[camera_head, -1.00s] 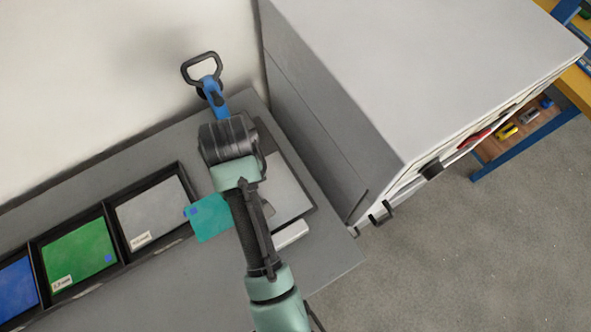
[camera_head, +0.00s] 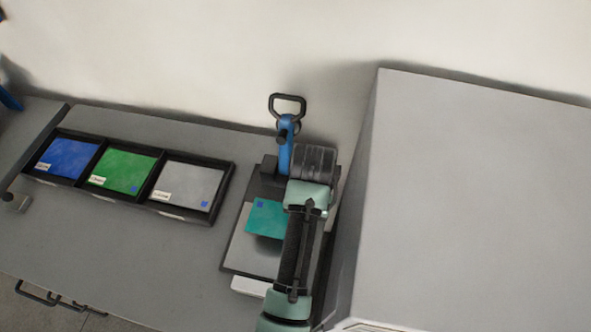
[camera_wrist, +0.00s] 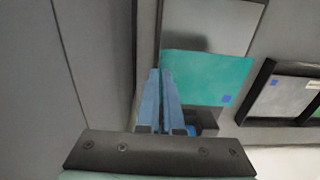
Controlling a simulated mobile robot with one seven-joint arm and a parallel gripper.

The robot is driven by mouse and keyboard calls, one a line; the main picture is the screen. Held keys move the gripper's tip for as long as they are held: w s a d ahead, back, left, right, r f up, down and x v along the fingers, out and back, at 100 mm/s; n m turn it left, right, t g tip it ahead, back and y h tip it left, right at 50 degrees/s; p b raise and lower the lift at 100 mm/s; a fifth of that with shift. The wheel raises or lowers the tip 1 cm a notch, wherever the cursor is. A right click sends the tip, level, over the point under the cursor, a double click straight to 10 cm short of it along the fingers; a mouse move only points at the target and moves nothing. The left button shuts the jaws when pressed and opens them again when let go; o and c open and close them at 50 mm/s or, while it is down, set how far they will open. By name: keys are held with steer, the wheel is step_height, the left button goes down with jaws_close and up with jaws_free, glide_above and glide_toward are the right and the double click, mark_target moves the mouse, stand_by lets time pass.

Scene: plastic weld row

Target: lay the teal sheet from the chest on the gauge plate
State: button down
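The teal sheet (camera_head: 265,217) with a small blue square at one corner shows left of my arm, over the gauge plate (camera_head: 244,252). In the wrist view the sheet (camera_wrist: 210,75) spreads out from the tips of my gripper (camera_wrist: 162,75), whose blue fingers are close together on its edge. A shadow lies on the plate beside the sheet, so it seems held above the plate. My gripper's fingers are hidden behind my arm in the head view. The plate's bare grey face (camera_wrist: 212,22) shows beyond the sheet in the wrist view.
A black tray (camera_head: 229,186) with blue, green and grey sheets lies left on the grey bench. A blue lever clamp (camera_head: 286,140) stands behind the plate. The big grey chest (camera_head: 470,200) stands close on the right. The bench front left is clear.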

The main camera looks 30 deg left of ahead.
steer(key=shift+f, duration=3.5)
steer(key=shift+f, duration=0.2)
steer(key=c, duration=1.1)
jaws_free()
steer(key=shift+o, duration=0.2)
steer(key=shift+r, duration=0.15)
step_height(320, 180, up, 12)
steer(key=shift+p, duration=0.35)
steer(key=shift+d, duration=0.1)
